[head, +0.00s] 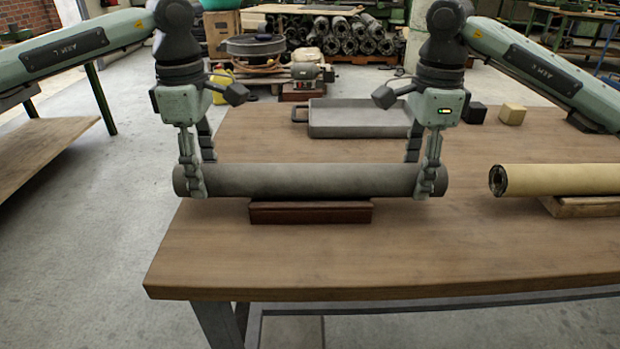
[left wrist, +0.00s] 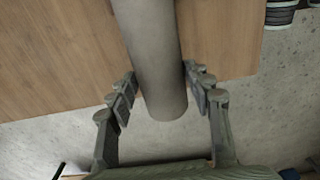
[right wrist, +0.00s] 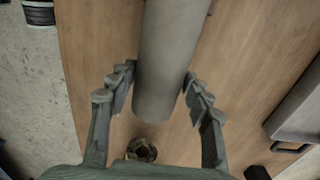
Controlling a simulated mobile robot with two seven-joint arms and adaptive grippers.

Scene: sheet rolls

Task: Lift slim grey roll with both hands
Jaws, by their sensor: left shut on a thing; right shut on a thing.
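The slim grey roll (head: 300,180) lies level across the left half of the table in the head view, just above or on a dark red-brown block (head: 310,212); I cannot tell if they touch. My left gripper (head: 195,188) is shut on the roll near its left end. My right gripper (head: 425,185) is shut on it near its right end. The roll also shows between the fingers in the left wrist view (left wrist: 150,60) and in the right wrist view (right wrist: 168,60). The roll's left end reaches past the table edge in the left wrist view.
A tan roll (head: 560,180) lies on a wooden block (head: 585,206) at the right. A grey tray (head: 360,118) stands behind the grey roll. A black cube (head: 474,113) and a tan cube (head: 512,114) sit at the back. The table (head: 400,260) is clear in front.

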